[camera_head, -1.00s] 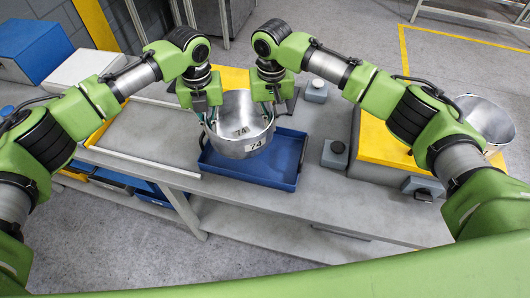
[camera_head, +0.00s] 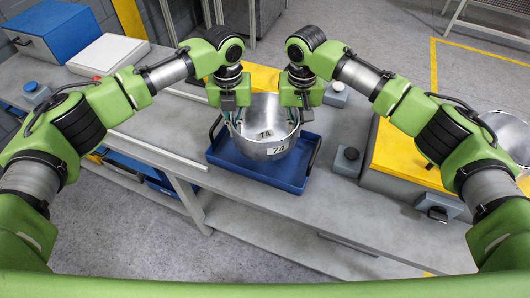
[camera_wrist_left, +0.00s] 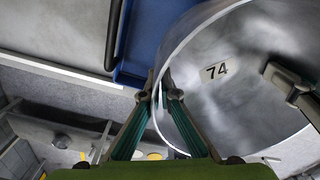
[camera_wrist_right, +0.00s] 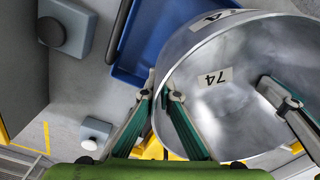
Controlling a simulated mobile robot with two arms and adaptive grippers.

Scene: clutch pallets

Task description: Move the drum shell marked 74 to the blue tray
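The drum shell (camera_head: 290,135) is an open metal cylinder with labels reading 74 inside and outside. It is upright over the blue tray (camera_head: 258,178) in the head view; whether its base touches the tray floor is hidden. My left gripper (camera_head: 232,118) is shut on its left rim, one finger inside and one outside. The left wrist view shows this rim (camera_wrist_left: 180,125) between the fingertips. My right gripper (camera_head: 303,118) is shut on the opposite rim; the right wrist view shows the wall (camera_wrist_right: 158,120) between its fingertips.
Another metal shell (camera_head: 510,135) stands at the far right by a yellow pallet (camera_head: 405,155). Grey button boxes (camera_head: 347,162) stand close to the tray's right side. A blue box (camera_head: 55,35) and a white case (camera_head: 108,54) lie at the upper left.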

